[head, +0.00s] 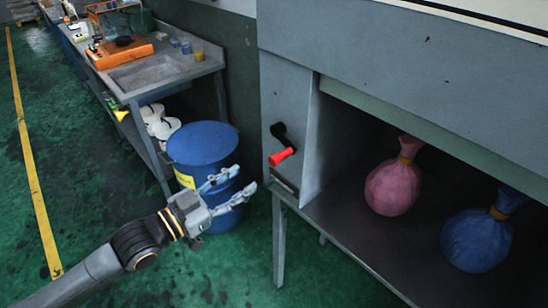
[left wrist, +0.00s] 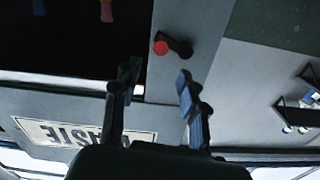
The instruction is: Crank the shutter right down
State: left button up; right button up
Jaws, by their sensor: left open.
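The crank has a black arm (head: 279,133) and a red handle (head: 282,156), on the grey side panel left of the cabinet opening. The handle points out and down-left. In the left wrist view the red handle (left wrist: 160,47) is seen end-on, just beyond the fingertips. My left gripper (head: 245,179) is open and empty, to the left of and below the handle, apart from it. The shutter's pale lower edge (head: 440,133) shows high in the opening, which is largely uncovered. My right gripper is in neither view.
A pink bag (head: 392,188) and a blue bag (head: 474,240) sit inside the cabinet. A blue drum (head: 203,146) stands behind my left gripper. A grey sink bench (head: 155,76) is at the back left. Green floor is clear at the left.

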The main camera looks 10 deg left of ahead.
aim_at(274, 157)
pick_arm(q)
jog(key=p+x, duration=0.2)
jog(key=x, duration=0.7)
jog(key=shift+w+d+r, duration=0.1)
jog(key=shift+w, duration=0.1)
jog(key=shift+w+d, duration=0.4)
jog(key=shift+w, duration=0.1)
grip_shut()
